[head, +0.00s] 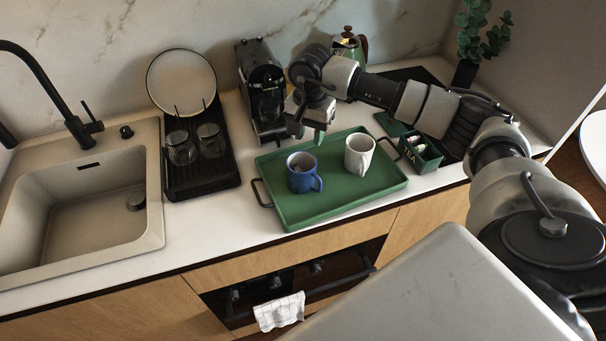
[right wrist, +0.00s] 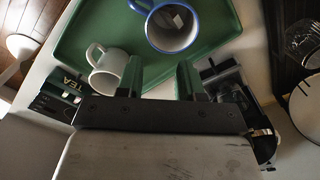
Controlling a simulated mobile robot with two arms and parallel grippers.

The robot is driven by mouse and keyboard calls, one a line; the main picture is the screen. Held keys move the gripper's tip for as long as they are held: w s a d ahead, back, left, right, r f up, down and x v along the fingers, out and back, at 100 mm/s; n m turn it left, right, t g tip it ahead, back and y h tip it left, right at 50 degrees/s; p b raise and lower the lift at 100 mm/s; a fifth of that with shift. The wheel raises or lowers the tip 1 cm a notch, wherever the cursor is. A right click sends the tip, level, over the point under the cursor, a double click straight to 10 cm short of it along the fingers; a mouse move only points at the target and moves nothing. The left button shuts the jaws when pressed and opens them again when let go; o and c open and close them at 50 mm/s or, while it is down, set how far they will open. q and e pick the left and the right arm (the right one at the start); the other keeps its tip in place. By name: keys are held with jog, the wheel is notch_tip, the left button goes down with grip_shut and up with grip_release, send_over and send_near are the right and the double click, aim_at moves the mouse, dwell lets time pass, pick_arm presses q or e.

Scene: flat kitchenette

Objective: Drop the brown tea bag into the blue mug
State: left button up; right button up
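The blue mug (head: 304,182) stands upright on the green tray (head: 345,197), left of the white mug (head: 359,155). In the right wrist view, the blue mug (right wrist: 170,41) shows a small pale thing inside. I cannot tell for sure whether that is the brown tea bag; no other brown tea bag is clear. My right gripper (head: 309,131) is above the tray's back edge, behind the blue mug. In the right wrist view its green-tipped fingers (right wrist: 158,78) are apart with nothing between them. My left gripper is not in view.
A green tea box (head: 421,157) with pale packets stands right of the tray. A black coffee machine (head: 263,90) stands behind the tray. A dark drying rack (head: 200,178) with two glasses is at the left, beside the sink (head: 90,200).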

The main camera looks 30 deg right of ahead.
notch_tip(320, 180, up, 11)
jog(key=b, duration=0.3)
dwell(0.4)
jog(key=shift+a+f, duration=0.1)
jog(key=shift+f, duration=0.05)
